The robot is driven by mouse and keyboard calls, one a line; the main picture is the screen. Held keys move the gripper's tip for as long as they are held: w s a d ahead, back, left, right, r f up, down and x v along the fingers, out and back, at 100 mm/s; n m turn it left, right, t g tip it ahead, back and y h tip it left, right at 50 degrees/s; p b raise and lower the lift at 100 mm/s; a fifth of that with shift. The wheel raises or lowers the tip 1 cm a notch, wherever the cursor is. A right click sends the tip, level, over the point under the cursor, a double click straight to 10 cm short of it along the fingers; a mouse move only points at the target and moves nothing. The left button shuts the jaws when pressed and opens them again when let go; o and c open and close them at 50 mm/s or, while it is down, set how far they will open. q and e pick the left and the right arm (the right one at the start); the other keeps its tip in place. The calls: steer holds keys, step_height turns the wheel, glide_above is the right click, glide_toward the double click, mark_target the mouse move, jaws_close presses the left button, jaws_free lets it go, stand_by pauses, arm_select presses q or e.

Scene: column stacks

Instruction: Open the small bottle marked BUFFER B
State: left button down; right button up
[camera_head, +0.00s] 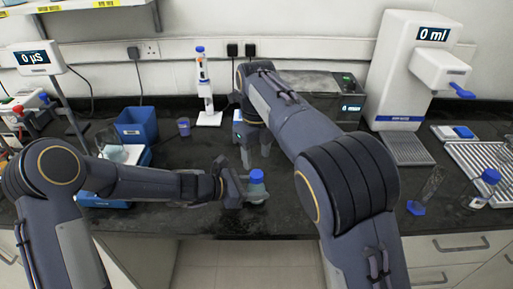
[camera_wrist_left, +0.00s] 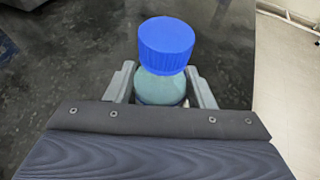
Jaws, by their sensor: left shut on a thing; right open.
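A small bottle (camera_head: 257,191) with a blue screw cap (camera_head: 256,176) is near the front edge of the black bench. My left gripper (camera_head: 248,190) is shut around its body. In the left wrist view the greenish bottle body (camera_wrist_left: 160,88) sits between the two fingers, and the blue cap (camera_wrist_left: 167,45) is on top, clear of them. I cannot read any label on it.
A blue box (camera_head: 136,125) and a small purple-blue cup (camera_head: 184,127) stand at the left, and a pipette on a white stand (camera_head: 203,90) at the back. A dispenser (camera_head: 405,70) and another blue-capped bottle (camera_head: 484,186) are at the right. Bench left of the bottle is partly clear.

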mark_target(257, 173)
steer(key=shift+f, duration=3.1)
